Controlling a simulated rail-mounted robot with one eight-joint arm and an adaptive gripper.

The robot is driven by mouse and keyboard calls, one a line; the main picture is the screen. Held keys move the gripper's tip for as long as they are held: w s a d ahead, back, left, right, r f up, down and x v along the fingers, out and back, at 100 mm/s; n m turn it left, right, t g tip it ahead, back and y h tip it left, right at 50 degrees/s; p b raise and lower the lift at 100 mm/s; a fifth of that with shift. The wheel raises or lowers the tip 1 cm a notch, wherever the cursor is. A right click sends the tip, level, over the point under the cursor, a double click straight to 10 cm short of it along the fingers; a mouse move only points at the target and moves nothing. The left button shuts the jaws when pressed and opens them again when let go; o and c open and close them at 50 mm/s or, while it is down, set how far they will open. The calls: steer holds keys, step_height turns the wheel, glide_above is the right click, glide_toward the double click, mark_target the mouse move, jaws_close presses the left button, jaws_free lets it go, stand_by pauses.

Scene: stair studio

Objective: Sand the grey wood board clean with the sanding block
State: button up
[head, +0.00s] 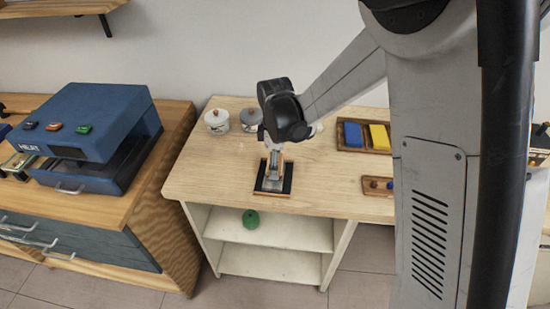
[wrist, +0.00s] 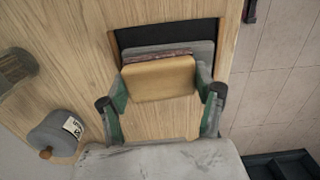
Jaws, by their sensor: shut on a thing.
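My gripper (wrist: 160,92) is shut on the sanding block (wrist: 158,80), a tan block with a reddish-brown layer under it, with one green finger on each side. The grey wood board (wrist: 196,48) shows as a strip past the block's far edge in the wrist view; the block hides the rest. The board lies on a dark, wood-rimmed mat (wrist: 165,32). I cannot tell whether the block touches the board. In the head view, my gripper (head: 273,172) points down over the mat (head: 268,187); block and board are hard to make out there.
A white jar (head: 217,121) and a grey lidded jar (head: 250,119) stand back left. A tray (head: 350,148) with blue and yellow blocks and a smaller tray (head: 370,191) with knobs are to the right. A blue press (head: 85,125) stands on the left cabinet.

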mark_target(272, 184)
steer(key=shift+s+a+b, duration=0.25)
steer(key=shift+s, duration=1.1)
steer(key=shift+s+a+b, duration=0.2)
steer(key=shift+s, duration=1.15)
step_height(272, 184, up, 8)
steer(key=p, duration=0.4)
steer(key=shift+s, duration=0.15)
